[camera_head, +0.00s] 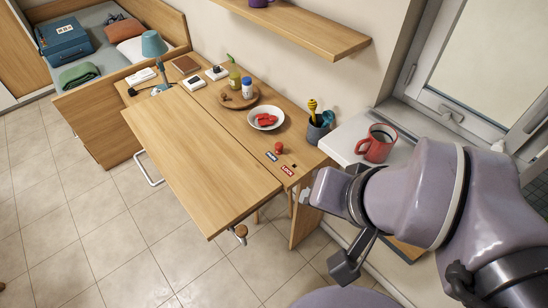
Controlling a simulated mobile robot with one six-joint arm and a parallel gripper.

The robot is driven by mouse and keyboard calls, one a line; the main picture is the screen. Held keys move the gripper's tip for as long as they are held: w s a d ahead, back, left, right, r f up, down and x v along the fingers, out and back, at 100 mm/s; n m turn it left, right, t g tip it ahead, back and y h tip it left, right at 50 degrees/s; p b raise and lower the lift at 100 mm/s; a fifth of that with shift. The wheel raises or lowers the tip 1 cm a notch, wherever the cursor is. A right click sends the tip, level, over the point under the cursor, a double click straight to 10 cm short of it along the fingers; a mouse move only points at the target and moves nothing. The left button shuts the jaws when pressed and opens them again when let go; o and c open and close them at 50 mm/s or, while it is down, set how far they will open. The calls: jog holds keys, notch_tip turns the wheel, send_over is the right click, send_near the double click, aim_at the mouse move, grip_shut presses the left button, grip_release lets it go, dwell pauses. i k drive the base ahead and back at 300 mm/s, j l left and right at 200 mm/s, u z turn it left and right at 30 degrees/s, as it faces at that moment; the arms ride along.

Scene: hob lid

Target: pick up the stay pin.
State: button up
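A small red knob-like piece (279,148) stands on the desk's back strip, near its right end. It looks like the stay pin, but it is too small to be sure. A red label reading LOCK (288,170) and a blue label (271,156) lie close in front of it, with a small dark spot (294,166) beside the red label. My gripper (304,197) is at the end of my grey-purple arm, near the desk's right end, apart from the red piece. Its fingers are small and partly hidden by my wrist, so their opening does not show.
The wide wooden panel (195,150) lies flat and bare. A plate with red food (266,118), a round board (226,98) and a pen cup (318,130) stand behind. A red mug (377,144) stands on the white sill near my arm. A shelf (300,28) overhangs the back.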

aim_at(279, 146)
jog(key=i+j, duration=0.1)
jog(key=j, duration=0.3)
jog(key=i+j, duration=0.15)
jog(key=j, duration=0.3)
jog(key=i+j, duration=0.1)
jog(key=j, duration=0.3)
jog(key=i+z, duration=0.05)
